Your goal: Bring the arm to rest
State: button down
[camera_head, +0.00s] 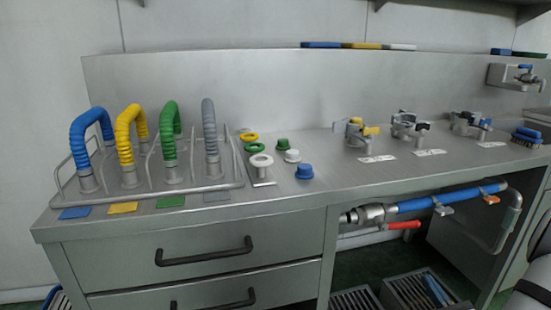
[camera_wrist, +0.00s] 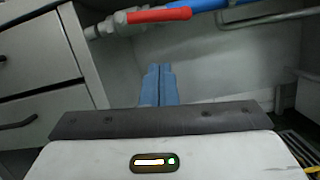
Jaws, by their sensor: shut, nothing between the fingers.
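My gripper (camera_wrist: 158,85) shows in the wrist view with its two blue fingers together and nothing between them. It points into the open space under the counter, below a pipe with a red lever (camera_wrist: 160,15). No thing touches the fingers in this view. In the head view my gripper is not visible; only a grey and black part of my own body shows at the lower right edge. The red lever also shows in the head view (camera_head: 403,225), under the steel counter.
The steel counter (camera_head: 270,205) carries a rack with blue, yellow, green and grey hoses (camera_head: 208,140), several caps and rings, and three valve fittings. Two drawers (camera_head: 205,245) are shut at left. Floor grates (camera_head: 355,300) lie below. A blue pipe (camera_head: 425,202) runs under the counter.

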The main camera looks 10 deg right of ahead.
jog(key=w+a+r+n+g+y+p, duration=0.2)
jog(key=a+r+n+g+y+p, duration=0.25)
jog(key=a+r+n+y, duration=0.35)
jog(key=w+a+r+n+g+y+p, duration=0.1)
jog(key=a+r+n+g+y+p, duration=0.3)
jog(key=a, duration=0.7)
jog(key=s+a+r+n+g+h+p, duration=0.1)
jog(key=s+a+r+n+g+p, duration=0.25)
jog(key=a+n+g, duration=0.2)
jog(key=s+a+r+n+g+p, duration=0.2)
jog(key=a+r+n+g+p, duration=0.2)
jog(key=a+g, duration=0.15)
jog(key=s+r+n+h+p, duration=0.2)
jog(key=r+n+h+p, duration=0.4)
jog(key=r+n, duration=0.1)
jog(key=s+r+n+t+h+p, duration=0.1)
jog(key=s+r+n+h+p, duration=0.1)
jog(key=r+n+h+p, duration=0.4)
notch_tip(320, 180, up, 4)
jog(key=shift+s+a+r+n+p, duration=0.15)
jog(key=shift+s+n+p, duration=0.3)
jog(key=shift+n, duration=0.7)
